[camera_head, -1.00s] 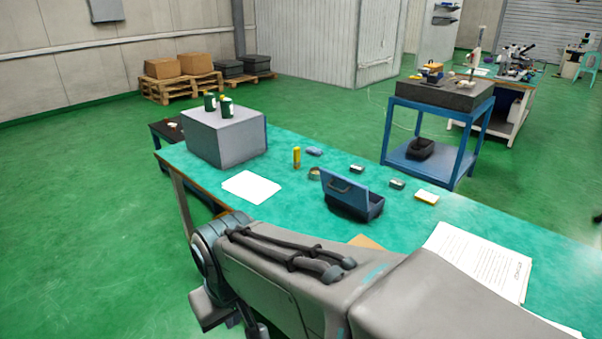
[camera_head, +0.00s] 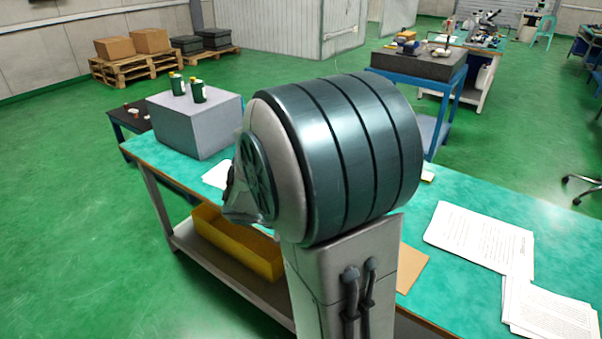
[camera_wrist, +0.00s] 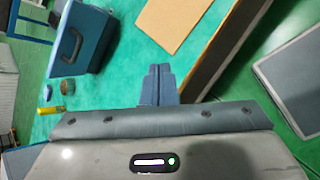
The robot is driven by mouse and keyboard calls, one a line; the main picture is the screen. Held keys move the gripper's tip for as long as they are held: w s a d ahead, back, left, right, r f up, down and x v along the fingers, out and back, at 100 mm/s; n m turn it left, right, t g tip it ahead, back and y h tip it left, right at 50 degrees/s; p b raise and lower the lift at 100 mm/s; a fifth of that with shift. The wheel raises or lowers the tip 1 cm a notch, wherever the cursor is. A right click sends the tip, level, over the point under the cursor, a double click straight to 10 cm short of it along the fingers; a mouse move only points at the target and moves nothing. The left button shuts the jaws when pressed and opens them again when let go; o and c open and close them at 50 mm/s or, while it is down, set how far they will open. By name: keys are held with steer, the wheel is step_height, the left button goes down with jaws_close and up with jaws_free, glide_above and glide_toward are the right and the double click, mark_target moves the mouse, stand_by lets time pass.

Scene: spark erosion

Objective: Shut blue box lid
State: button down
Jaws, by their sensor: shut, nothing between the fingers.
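The blue box (camera_wrist: 82,36) is at the upper left of the wrist view. Its lid stands open, and the side with the dark handle (camera_wrist: 70,45) faces the camera. In the head view my own arm hides the box. My gripper (camera_wrist: 160,72) is shut and empty, its fingers side by side over the green tabletop. It is to the right of the box in the wrist view, with a gap between them. My arm also hides the gripper in the head view.
A brown sheet (camera_wrist: 172,20) lies near the table edge (camera_wrist: 222,48). A brass ring (camera_wrist: 68,86) and a yellow cylinder (camera_wrist: 50,110) stand near the box. Papers (camera_head: 480,240) lie on the right; a grey block (camera_head: 195,125) stands on the left. A yellow bin (camera_head: 238,245) is below.

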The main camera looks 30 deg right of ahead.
steer(key=w+d+f+n+t+h, duration=0.2)
steer(key=w+n, duration=0.4)
steer(key=w+d+f+n+t+h, duration=0.2)
steer(key=w+n, duration=0.4)
steer(key=w+d+p, duration=0.1)
steer(key=w+d, duration=0.1)
steer(key=d, duration=0.4)
steer(key=w+d+f, duration=0.1)
steer(key=w+d, duration=0.1)
steer(key=d, duration=0.4)
steer(key=shift+w+d+f+p, duration=0.15)
steer(key=shift+w+d+p, duration=0.1)
steer(key=shift+w+p, duration=0.15)
